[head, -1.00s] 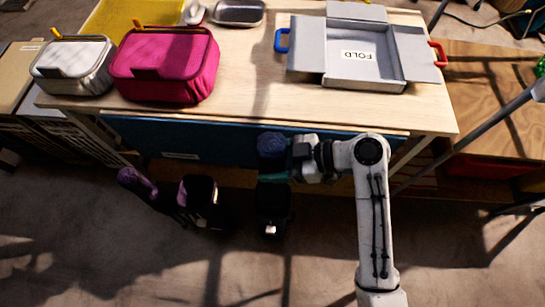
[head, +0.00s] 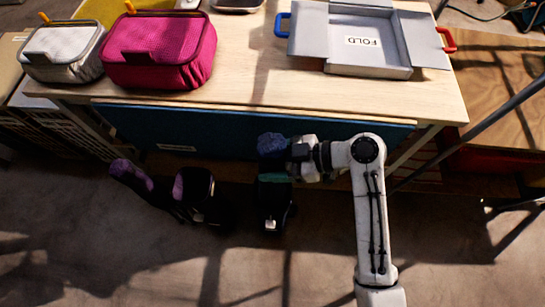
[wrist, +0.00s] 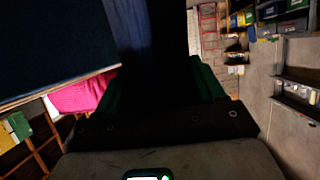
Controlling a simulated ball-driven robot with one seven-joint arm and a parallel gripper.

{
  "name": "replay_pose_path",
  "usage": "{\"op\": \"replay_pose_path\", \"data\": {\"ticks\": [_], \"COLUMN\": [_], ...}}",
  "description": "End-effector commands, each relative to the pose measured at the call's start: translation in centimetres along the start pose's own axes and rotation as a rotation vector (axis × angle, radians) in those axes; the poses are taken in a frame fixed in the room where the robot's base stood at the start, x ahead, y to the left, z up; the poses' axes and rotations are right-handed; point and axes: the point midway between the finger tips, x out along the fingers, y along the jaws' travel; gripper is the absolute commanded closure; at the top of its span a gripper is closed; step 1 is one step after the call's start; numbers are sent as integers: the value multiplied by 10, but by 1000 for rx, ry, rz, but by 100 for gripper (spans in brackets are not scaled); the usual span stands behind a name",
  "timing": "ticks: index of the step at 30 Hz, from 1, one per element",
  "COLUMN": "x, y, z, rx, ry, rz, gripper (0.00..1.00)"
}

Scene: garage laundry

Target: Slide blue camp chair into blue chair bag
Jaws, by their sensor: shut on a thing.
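The blue camp chair (head: 271,144) is a rolled bundle with a rough blue top, upright in front of the table. My gripper (head: 275,178) is shut on it from the right, with teal fingers. In the wrist view the chair is a dark blue column (wrist: 133,30) between green fingers (wrist: 160,92). A dark upright form (head: 271,212) with a small white tag shows directly below the fingers. I cannot tell whether it is the chair's lower part or the blue chair bag. Two dark upright things with purple tops, one tilted (head: 130,174) and one upright (head: 193,184), stand to the left.
The wooden table (head: 260,90) has a blue front panel (head: 190,132) close behind the chair. On it are a pink case (head: 160,50), a grey case (head: 60,52) and an open grey box (head: 365,60). The floor (head: 130,265) in front is clear.

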Motion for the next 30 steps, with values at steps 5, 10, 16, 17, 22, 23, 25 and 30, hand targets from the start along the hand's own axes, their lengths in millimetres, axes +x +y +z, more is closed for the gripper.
{"op": "replay_pose_path", "data": {"ticks": [5, 10, 16, 17, 22, 23, 25, 30], "x": [4, 8, 13, 13, 17, 18, 20, 23], "y": [1, 1, 1, 1, 1, 1, 1, 1], "z": [10, 19, 30, 32, 41, 42, 46, 56], "rx": [-5, -4, -4, -4, -4, -4, -4, -4], "ry": [4, 4, 3, 3, 4, 4, 4, 3], "rz": [2, 2, 1, 1, 1, 1, 1, 1], "gripper": [100, 100, 100, 100, 100, 100, 100, 100]}}
